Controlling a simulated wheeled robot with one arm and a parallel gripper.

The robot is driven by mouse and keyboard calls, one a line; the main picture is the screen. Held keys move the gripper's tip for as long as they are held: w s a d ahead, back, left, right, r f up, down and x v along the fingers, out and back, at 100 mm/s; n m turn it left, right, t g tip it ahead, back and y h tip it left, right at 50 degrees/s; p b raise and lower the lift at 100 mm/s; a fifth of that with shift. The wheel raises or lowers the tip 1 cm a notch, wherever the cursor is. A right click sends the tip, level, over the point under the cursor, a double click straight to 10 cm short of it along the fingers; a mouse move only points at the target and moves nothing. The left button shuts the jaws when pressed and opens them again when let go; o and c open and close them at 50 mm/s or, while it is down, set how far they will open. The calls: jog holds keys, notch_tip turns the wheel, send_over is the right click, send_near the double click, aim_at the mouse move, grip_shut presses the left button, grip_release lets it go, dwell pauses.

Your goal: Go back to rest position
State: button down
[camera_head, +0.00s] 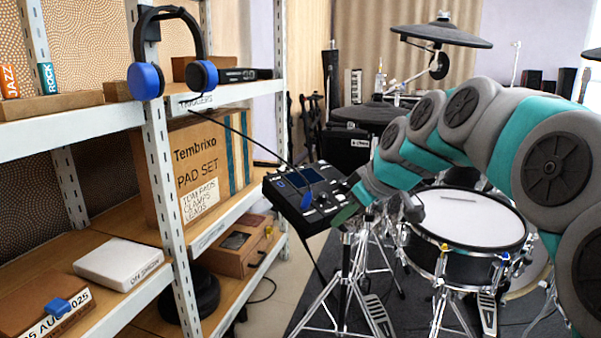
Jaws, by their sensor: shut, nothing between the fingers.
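My arm reaches in from the right edge in grey and teal segments and bends down toward the middle. My gripper (347,210) is at its end, small and partly hidden, beside the right edge of a black drum module (300,195). It is shut with nothing seen held in it. I cannot tell whether it touches the module. The module is tilted on a metal stand and has a small screen, knobs and a blue-tipped cable at its front.
A white-framed shelf (165,185) fills the left, with headphones (197,35), a Tembrixo box (195,165) and a white case (118,262). A snare drum (470,215) stands below my arm. Stand legs and pedals crowd the floor. A cymbal pad (440,33) hangs above.

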jog(key=s+d+f+m+g+h+p, duration=0.1)
jog(key=s+d+f+m+g, duration=0.1)
jog(key=s, duration=0.9)
jog(key=s+d+f+m+g+h+p, duration=0.2)
jog(key=s+f, duration=0.5)
jog(key=s, duration=0.5)
jog(key=s+d+f+m+g+h+p, duration=0.1)
jog(key=s+f+m, duration=0.4)
jog(key=s, duration=0.7)
jog(key=shift+d+f+g+h+p, duration=0.15)
jog(key=shift+d+g+h+p, duration=0.15)
jog(key=shift+d+g+p, duration=0.65)
jog(key=shift+a+g, duration=0.25)
jog(key=shift+a, duration=0.05)
